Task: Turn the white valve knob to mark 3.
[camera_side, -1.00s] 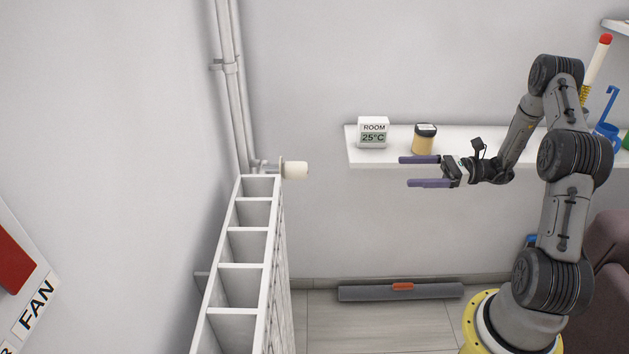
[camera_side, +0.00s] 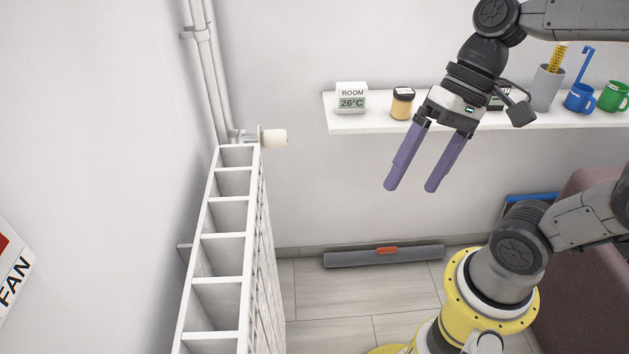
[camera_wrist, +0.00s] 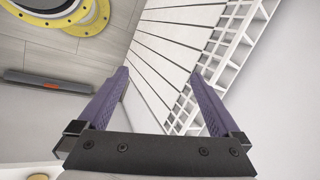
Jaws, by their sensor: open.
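The white valve knob (camera_side: 275,138) sticks out to the right from the pipe fitting at the top far end of the white radiator (camera_side: 232,240). Its marks are too small to read in the side view. My gripper (camera_side: 411,188) is open and empty, with its two purple fingers pointing down. It hangs in free air to the right of the knob, well apart from it. In the wrist view my gripper's fingers (camera_wrist: 160,85) are spread, with the radiator (camera_wrist: 200,50) beyond and nothing between them. The knob cannot be made out in the wrist view.
A white shelf (camera_side: 350,124) on the back wall holds a room display (camera_side: 352,98) reading 26°C, a yellow jar (camera_side: 402,103), a grey cup (camera_side: 546,88) and blue (camera_side: 580,98) and green mugs (camera_side: 613,97). A grey draught roll (camera_side: 345,257) lies along the wall.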

